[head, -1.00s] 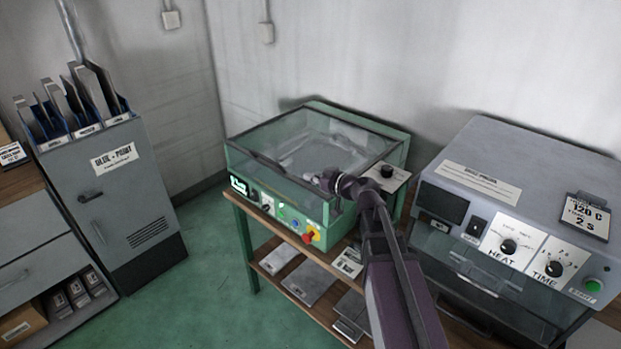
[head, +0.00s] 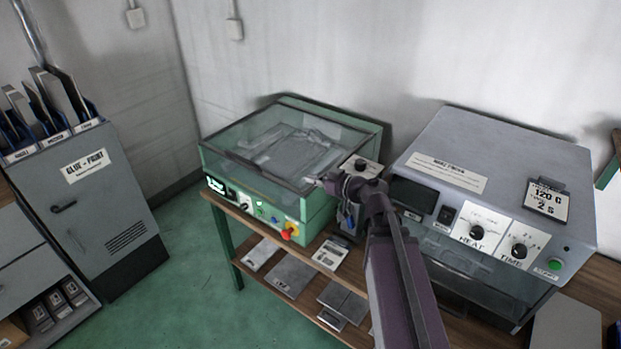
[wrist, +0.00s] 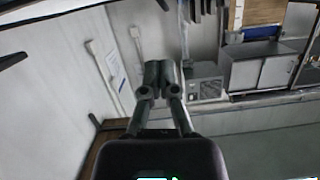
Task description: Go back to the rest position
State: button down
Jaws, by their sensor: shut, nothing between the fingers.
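My gripper (wrist: 160,72) shows in the wrist view with its two dark fingers together and nothing between them. In the head view my arm reaches up from the lower right, and its wrist end is beside the right front corner of the green machine with a clear lid (head: 285,140). The fingers are hard to make out there. In the wrist view the fingers point toward open room, with a pale wall on the left and distant cabinets (wrist: 262,70) beyond.
A grey heater box (head: 500,165) with HEAT and TIME knobs stands close to the right of my arm. A grey cabinet (head: 95,215) with upright panels stands at the left. Flat plates lie on the lower wooden shelf (head: 265,270). Green floor (head: 195,270) is clear between.

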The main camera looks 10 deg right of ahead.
dwell(0.4)
jog(key=s+a+f+m+g+h, duration=0.2)
jog(key=s+f+g+h, duration=0.2)
jog(key=s+f+g, duration=0.45)
jog(key=s+d+f+m+g+h, duration=0.2)
jog(key=s+d+f+m+h, duration=0.4)
jog(key=d+h, duration=0.1)
jog(key=shift+d, duration=0.25)
